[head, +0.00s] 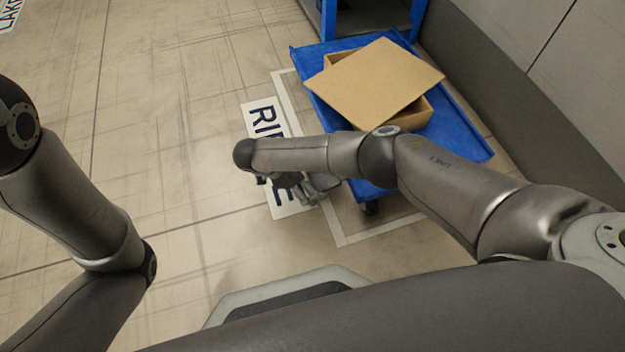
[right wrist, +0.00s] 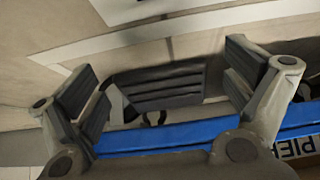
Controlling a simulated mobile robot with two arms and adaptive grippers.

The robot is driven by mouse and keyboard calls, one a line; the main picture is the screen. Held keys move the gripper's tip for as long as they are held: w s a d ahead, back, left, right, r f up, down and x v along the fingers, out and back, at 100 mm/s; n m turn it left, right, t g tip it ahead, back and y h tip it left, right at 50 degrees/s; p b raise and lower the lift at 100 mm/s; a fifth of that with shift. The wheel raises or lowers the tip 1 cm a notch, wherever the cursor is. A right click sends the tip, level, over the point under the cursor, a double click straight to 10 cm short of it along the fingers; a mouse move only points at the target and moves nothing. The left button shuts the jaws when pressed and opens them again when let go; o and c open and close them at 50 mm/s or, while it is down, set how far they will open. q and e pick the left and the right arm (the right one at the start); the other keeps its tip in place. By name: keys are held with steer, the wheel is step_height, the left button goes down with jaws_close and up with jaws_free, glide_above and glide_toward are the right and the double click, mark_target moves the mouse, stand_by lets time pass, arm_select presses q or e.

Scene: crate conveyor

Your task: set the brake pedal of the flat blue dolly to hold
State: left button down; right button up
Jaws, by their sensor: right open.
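The flat blue dolly (head: 455,135) stands on the floor at the upper right of the head view, with a dark caster (head: 370,208) under its near corner. My right gripper (head: 303,190) is low beside the dolly's left edge, partly hidden by my right arm. In the right wrist view my right gripper (right wrist: 160,90) is open. The dark ribbed brake pedal (right wrist: 158,86) shows between its fingers, apart from the pads as far as I can see. The dolly's blue edge (right wrist: 170,136) runs just below it. I cannot tell the pedal's setting. My left gripper is out of view.
A cardboard box with a skewed lid (head: 375,80) rests on the dolly. A white-lined floor marking (head: 340,238) and a lettered floor sign (head: 262,112) lie around and beside it. A blue frame (head: 370,18) stands behind, and a grey wall base is right.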

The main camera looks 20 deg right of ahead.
steer(key=v, duration=1.1)
